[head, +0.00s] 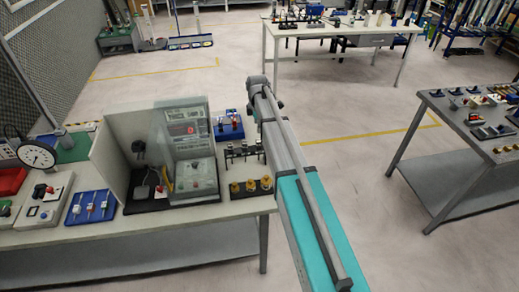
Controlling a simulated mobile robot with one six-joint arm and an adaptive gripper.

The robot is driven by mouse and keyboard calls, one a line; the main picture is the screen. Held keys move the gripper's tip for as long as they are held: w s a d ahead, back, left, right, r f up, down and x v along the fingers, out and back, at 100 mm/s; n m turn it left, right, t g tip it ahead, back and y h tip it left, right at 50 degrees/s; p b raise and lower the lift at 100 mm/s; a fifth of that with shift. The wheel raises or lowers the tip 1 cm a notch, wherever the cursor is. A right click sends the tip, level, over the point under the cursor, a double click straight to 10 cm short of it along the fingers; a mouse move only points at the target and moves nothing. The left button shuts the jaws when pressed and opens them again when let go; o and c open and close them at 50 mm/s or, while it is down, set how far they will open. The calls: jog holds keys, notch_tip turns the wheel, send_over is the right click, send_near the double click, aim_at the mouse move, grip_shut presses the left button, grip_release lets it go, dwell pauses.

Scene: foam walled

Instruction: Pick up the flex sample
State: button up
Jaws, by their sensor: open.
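I cannot pick out the flex sample for certain. The left bench (190,224) holds several small pieces that are too small to identify. A blue tray (84,217) with several small upright pieces stands near its front edge.
A dial gauge (37,155) and a control box (43,203) are at the bench's left. A black rack (244,150) and brass-coloured pieces (251,185) stand close to my arm. Other benches stand at the back (300,31) and right (447,115). Open floor (345,130) lies between them.

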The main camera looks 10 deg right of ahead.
aim_at(259, 140)
jog(key=shift+f+b, duration=2.2)
jog(key=shift+f, duration=0.25)
jog(key=f+b, duration=0.3)
jog(key=shift+s+d+f, duration=0.15)
jog(key=shift+s+d, duration=0.05)
jog(key=shift+s, duration=0.15)
jog(key=shift+f+b, duration=0.95)
jog(key=shift+b, duration=0.15)
grip_shut()
